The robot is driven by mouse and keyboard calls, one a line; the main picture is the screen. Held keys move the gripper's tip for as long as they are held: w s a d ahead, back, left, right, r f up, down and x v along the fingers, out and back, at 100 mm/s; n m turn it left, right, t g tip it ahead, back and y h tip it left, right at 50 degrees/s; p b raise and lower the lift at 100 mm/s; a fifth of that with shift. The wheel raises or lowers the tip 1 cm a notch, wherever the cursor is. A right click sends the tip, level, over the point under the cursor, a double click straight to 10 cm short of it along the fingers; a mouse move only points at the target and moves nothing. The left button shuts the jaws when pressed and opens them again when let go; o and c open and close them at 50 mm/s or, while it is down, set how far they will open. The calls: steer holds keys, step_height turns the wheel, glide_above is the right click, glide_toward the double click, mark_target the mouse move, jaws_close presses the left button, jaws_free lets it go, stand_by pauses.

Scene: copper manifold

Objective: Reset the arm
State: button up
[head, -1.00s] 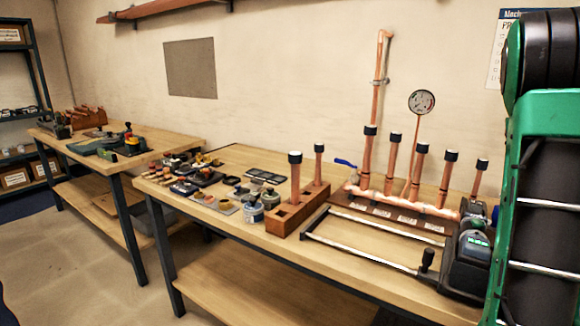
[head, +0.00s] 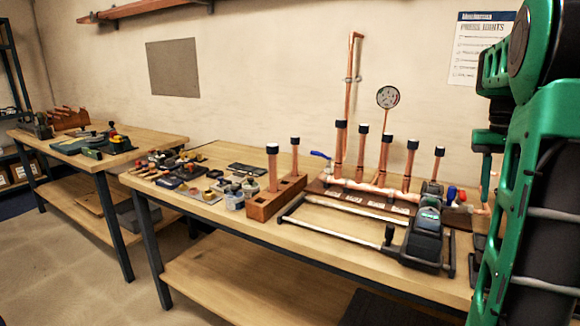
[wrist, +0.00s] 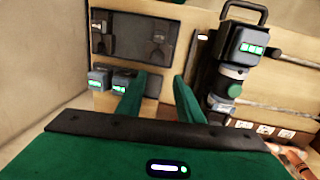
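My gripper (wrist: 157,98) shows in the wrist view as two green fingers, spread apart with nothing between them. It points at the bench, near a dark tool board (wrist: 140,38) and two small dark boxes with green lights. A press tool (wrist: 243,55) with a green-lit panel lies to the right of the fingers, apart from them. In the head view my green arm fills the right edge and hides the bench's right end. The copper manifold (head: 375,190) stands on the bench with several black-capped upright pipes and a round gauge (head: 388,97).
A long-handled black press tool (head: 424,232) lies in front of the manifold. A wooden block (head: 262,205) holds two capped pipes. Small fittings and containers cover the bench's left part. A second bench (head: 70,148) stands farther left. The bench's front strip (head: 340,245) is mostly clear.

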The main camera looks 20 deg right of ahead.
steer(key=s+a+f+n, duration=0.1)
steer(key=s+a+f, duration=0.3)
steer(key=a, duration=0.4)
steer(key=s+a+f+n, duration=0.1)
steer(key=s+a+f, duration=0.3)
steer(key=a, duration=0.5)
steer(key=s+a+f+n+t+y, duration=0.1)
steer(key=s+a+f, duration=0.3)
steer(key=a+f, duration=0.2)
steer(key=a, duration=0.2)
steer(key=shift+s+a+f, duration=0.35)
steer(key=shift+a, duration=0.05)
steer(key=shift+w+f, duration=0.25)
steer(key=shift+w, duration=0.35)
